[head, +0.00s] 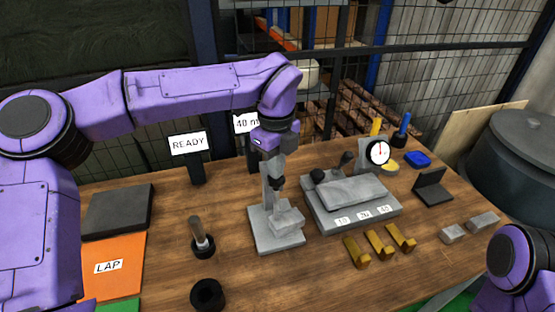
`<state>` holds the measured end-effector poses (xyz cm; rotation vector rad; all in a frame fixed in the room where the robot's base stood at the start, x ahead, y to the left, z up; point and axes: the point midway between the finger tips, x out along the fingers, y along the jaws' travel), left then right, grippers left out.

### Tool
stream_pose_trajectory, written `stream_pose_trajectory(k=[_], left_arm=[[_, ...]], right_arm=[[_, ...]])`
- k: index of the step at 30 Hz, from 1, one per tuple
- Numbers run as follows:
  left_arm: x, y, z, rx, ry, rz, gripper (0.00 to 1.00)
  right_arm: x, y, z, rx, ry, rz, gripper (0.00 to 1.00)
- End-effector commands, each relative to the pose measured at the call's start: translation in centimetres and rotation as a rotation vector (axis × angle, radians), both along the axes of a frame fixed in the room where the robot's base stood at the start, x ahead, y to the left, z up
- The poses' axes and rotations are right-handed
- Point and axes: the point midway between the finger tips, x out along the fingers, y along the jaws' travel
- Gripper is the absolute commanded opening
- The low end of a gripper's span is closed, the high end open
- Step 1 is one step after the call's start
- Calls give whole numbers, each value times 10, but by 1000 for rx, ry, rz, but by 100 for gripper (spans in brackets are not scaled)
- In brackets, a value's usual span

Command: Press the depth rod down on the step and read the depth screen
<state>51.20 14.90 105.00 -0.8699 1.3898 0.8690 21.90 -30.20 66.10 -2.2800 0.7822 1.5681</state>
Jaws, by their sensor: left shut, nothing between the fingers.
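A grey depth stand (262,238) with a flat base and an upright column stands mid-table. A stepped grey block (287,217) sits on its base.
A grey block fixture (352,208) and a dial gauge (378,152) stand right of the stand. Brass pieces (379,243) lie in front. A black ring (207,294) and a rod in a holder (201,240) are at left.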

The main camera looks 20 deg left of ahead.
Motion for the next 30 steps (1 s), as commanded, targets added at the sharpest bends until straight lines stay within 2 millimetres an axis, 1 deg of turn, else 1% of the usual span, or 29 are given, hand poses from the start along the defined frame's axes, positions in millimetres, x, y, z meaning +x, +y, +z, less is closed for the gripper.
stream_pose_trajectory(k=[10,13,30], left_arm=[[0,0,-1,1,2,-1,0],[0,0,4,0,1,-1,0],[0,0,73,0,0,0,0]], right_arm=[[0,0,0,0,0,0,87],[0,0,4,0,0,0,87],[0,0,53,0,0,0,87]])
